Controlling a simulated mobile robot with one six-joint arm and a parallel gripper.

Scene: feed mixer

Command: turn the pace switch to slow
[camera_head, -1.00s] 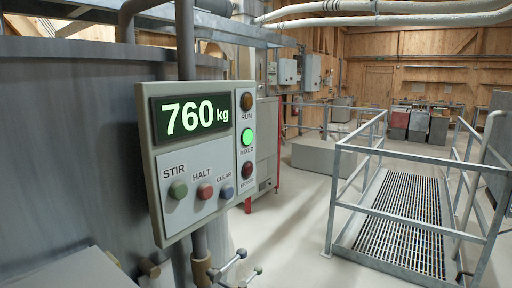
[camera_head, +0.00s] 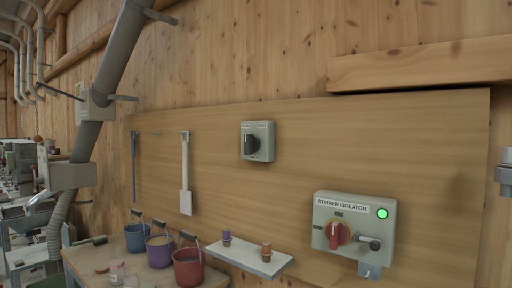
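A small grey box (camera_head: 265,128) with a black rotary knob (camera_head: 251,144) is mounted on the wooden board in the middle of the view. It looks like the pace switch, but its small labels above the knob are too small to read, so I cannot tell its setting. My gripper is not in view.
A grey box marked STIRRER ISOLATOR (camera_head: 325,248) is lower right on the board, with a red handle (camera_head: 338,235) and a lit green lamp (camera_head: 382,213). A small shelf (camera_head: 237,255) juts out below. Blue, purple and red buckets (camera_head: 188,268) stand on a table at lower left.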

